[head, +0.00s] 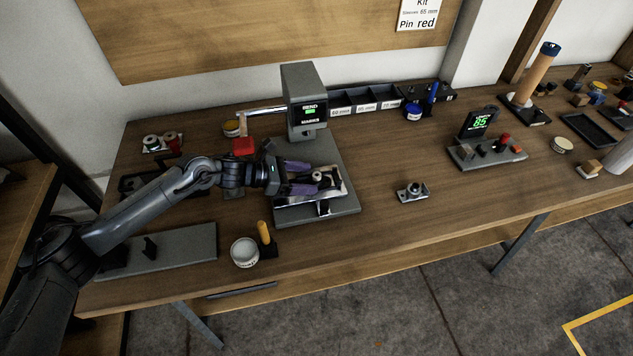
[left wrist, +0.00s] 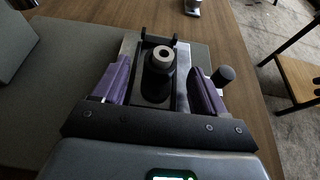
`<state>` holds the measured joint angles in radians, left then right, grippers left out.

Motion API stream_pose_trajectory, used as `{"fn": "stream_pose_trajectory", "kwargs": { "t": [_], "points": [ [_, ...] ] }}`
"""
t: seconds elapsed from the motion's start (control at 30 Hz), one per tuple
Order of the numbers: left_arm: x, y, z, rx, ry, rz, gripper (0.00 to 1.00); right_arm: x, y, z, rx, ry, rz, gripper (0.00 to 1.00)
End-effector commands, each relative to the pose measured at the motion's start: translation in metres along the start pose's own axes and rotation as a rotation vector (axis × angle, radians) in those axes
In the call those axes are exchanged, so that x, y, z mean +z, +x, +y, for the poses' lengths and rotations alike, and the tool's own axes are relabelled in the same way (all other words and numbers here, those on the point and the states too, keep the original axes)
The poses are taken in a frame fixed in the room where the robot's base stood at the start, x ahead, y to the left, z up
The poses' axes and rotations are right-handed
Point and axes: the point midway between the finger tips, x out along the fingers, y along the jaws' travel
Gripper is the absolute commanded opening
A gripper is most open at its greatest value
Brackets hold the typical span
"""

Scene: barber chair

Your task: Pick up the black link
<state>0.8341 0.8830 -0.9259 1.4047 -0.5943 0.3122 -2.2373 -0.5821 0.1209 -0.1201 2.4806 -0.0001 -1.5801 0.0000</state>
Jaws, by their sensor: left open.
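The black link (head: 319,177) sits in the metal fixture of the bending machine (head: 304,95). In the left wrist view the black link (left wrist: 157,82) has a pale ring with a dark hole at its far end. My left gripper (head: 308,178) is open, with its purple fingers over the fixture. In the left wrist view the gripper (left wrist: 160,76) has one finger on each side of the link, with gaps visible on both sides. I cannot tell whether the fingertips touch the fixture. My right gripper is not in view.
A white round tin (head: 244,253) and an orange-handled tool (head: 265,234) stand near the front edge. A red block (head: 243,146) lies behind my left arm. A small metal part (head: 413,192) sits to the right, with bare tabletop around it. Labelled bins (head: 366,101) stand at the back.

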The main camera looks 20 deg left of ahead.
Motion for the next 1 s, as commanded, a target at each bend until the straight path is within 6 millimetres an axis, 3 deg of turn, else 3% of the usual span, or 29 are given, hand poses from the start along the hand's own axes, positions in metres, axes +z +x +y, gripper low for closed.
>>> {"fn": "stream_pose_trajectory", "kwargs": {
  "t": [0.2,0.53,0.9,1.0],
  "points": [
    [0.005,0.024,0.0,0.0,-0.001,-0.001,0.72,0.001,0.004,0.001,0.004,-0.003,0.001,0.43],
    [0.006,0.027,0.0,0.001,-0.001,0.0,0.71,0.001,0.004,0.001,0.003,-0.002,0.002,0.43],
    [0.006,0.026,0.0,0.0,-0.001,0.0,0.14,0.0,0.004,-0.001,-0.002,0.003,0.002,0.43],
    [0.007,0.026,0.0,0.001,0.0,-0.002,0.12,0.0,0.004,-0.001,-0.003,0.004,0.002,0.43]
  ]
}}
